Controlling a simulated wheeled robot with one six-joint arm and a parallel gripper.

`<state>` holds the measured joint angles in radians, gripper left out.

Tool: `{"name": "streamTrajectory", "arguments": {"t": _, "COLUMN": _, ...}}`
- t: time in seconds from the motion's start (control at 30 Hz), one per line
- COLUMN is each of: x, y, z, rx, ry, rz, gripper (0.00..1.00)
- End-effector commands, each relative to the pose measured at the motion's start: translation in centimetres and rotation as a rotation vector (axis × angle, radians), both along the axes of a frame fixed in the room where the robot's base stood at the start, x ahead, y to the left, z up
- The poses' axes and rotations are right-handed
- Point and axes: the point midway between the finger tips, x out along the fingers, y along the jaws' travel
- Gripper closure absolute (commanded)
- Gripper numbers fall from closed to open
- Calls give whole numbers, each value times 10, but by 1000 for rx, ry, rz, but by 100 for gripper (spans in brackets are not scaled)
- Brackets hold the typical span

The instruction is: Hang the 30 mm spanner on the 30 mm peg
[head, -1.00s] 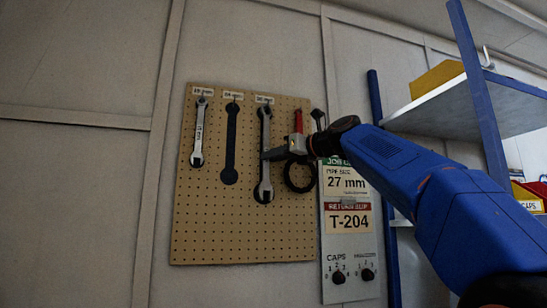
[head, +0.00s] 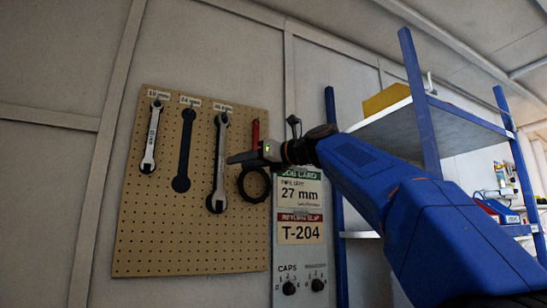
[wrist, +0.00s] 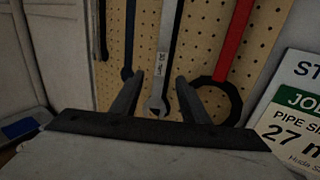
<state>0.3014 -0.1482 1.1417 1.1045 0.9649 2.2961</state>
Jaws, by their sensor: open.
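The long silver spanner (head: 220,160) hangs upright on the pegboard (head: 200,235), under the third label (head: 222,107), whose print is too small to read surely. Its upper end is at the peg; the peg itself is hidden. My gripper (head: 232,158) is open, just right of the spanner's middle in the head view. In the wrist view my gripper (wrist: 158,78) has its two fingers apart, with the spanner (wrist: 167,45) showing between and beyond them. No finger visibly touches it.
A small spanner (head: 152,138) hangs at left. A dark spanner shape (head: 184,150) is under the second label. The sign panel (head: 299,190) and blue-post shelf (head: 420,105) stand further right.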

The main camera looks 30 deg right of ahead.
Motion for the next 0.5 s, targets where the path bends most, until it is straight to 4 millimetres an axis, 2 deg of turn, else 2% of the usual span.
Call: {"name": "streamTrajectory", "arguments": {"t": 0.5, "x": -59, "y": -36, "z": 0, "rx": 1, "ry": -1, "rz": -4, "gripper": 59}}
